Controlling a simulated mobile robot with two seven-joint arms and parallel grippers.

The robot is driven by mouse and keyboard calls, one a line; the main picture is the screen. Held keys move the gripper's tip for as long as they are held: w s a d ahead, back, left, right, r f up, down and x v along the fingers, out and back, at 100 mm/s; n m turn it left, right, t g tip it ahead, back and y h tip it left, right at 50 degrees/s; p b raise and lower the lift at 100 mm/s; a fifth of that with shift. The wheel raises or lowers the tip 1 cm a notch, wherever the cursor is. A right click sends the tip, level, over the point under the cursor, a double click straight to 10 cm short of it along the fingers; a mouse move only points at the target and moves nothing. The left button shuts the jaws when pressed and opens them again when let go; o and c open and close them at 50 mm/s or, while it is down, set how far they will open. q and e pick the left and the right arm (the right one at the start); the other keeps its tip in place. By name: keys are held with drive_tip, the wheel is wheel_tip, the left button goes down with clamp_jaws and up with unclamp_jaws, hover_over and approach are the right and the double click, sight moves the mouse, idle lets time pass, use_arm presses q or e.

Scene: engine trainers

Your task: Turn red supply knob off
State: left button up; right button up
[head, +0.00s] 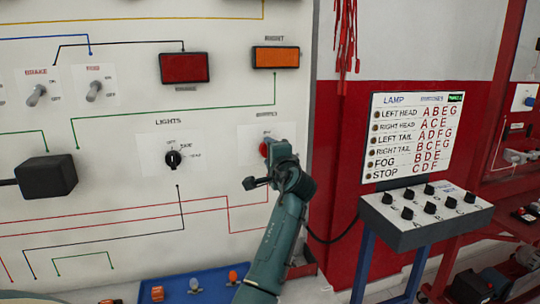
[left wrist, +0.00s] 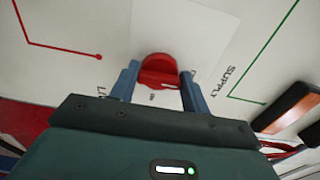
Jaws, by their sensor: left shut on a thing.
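The red supply knob (head: 263,148) is on the white panel under a small label, mostly hidden behind my left gripper (head: 268,151) in the head view. In the left wrist view the red knob (left wrist: 158,68) is round with a raised grip bar. The two blue fingers of my left gripper (left wrist: 160,84) stand on either side of it and are shut on it. The word SUPPLY is printed beside it. Which mark the knob points to is hard to tell. My right gripper is in neither view.
A black box (head: 46,177) juts from the panel. An orange lamp (head: 275,57) is above. A switch console (head: 430,222) stands right. A blue tray (head: 190,284) lies below.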

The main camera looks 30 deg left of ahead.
use_arm(q)
drive_tip(key=shift+f, duration=0.1)
drive_tip(key=o, duration=1)
drive_tip(key=b+v, duration=0.1)
drive_tip(key=v, duration=1.2)
drive_tip(key=shift+s, duration=0.1)
